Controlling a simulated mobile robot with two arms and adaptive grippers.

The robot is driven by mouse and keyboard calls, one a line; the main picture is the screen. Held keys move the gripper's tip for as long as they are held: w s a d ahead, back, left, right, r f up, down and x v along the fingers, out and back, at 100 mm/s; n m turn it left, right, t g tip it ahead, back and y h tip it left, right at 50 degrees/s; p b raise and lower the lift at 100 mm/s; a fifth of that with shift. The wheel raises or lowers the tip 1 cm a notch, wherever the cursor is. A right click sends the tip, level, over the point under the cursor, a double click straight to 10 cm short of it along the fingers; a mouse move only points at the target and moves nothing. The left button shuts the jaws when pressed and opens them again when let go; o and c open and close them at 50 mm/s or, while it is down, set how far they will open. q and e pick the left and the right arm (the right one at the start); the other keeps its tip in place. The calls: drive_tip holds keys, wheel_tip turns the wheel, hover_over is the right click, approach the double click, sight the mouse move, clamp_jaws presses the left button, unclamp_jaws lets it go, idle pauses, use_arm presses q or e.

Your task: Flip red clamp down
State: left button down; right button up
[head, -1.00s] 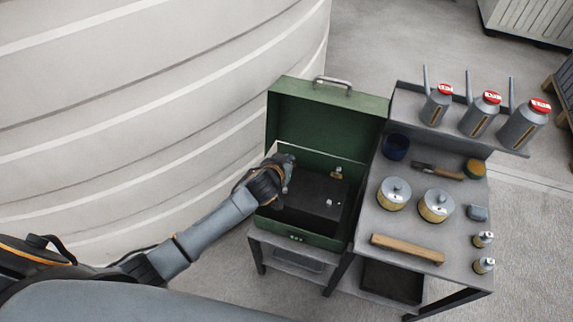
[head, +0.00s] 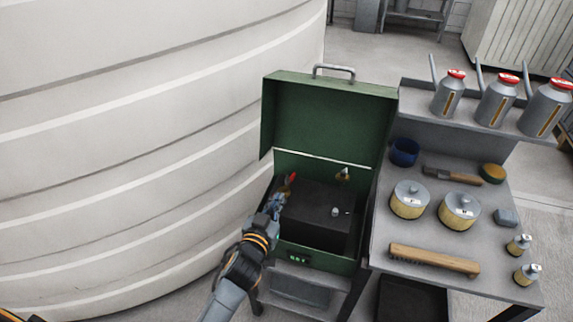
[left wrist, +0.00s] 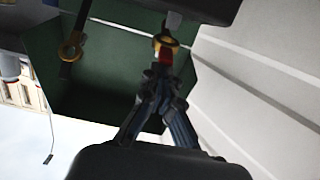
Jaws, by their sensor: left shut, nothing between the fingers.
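The red clamp (head: 292,177) is a small red piece at the left side of the black battery (head: 312,212), inside the open green box (head: 330,120). In the left wrist view the red clamp (left wrist: 165,56) shows beside a brass ring, just beyond my fingertips. My left gripper (head: 282,194) reaches into the box from the front left. Its fingers are shut and empty in the left wrist view (left wrist: 160,75), with the tips at or very close to the red part; I cannot tell whether they touch. The right gripper is out of view.
A second brass terminal (head: 343,175) hangs at the box's back wall. A large white tank (head: 130,130) fills the left side.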

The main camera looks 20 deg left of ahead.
use_arm(q)
drive_tip(key=shift+s+f+b, duration=0.2)
drive_tip(key=shift+f+b, duration=0.1)
drive_tip(key=shift+f, duration=0.5)
drive_tip(key=shift+s+f+b, duration=0.15)
drive_tip(key=shift+f+b, duration=0.1)
drive_tip(key=shift+f, duration=0.55)
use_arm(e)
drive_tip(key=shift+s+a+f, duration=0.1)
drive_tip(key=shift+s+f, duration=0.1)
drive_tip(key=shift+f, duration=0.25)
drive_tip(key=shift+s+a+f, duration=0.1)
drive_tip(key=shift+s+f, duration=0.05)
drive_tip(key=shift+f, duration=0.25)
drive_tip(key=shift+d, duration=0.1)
use_arm(q)
wheel_tip(320, 180, up, 5)
drive_tip(key=p, duration=0.5)
drive_tip(key=s+f+b, duration=0.2)
drive_tip(key=s+f, duration=0.2)
drive_tip(key=s, duration=0.5)
drive_tip(key=shift+s+a+f+b, duration=0.15)
drive_tip(key=shift+s+b, duration=0.1)
drive_tip(key=shift+b, duration=0.1)
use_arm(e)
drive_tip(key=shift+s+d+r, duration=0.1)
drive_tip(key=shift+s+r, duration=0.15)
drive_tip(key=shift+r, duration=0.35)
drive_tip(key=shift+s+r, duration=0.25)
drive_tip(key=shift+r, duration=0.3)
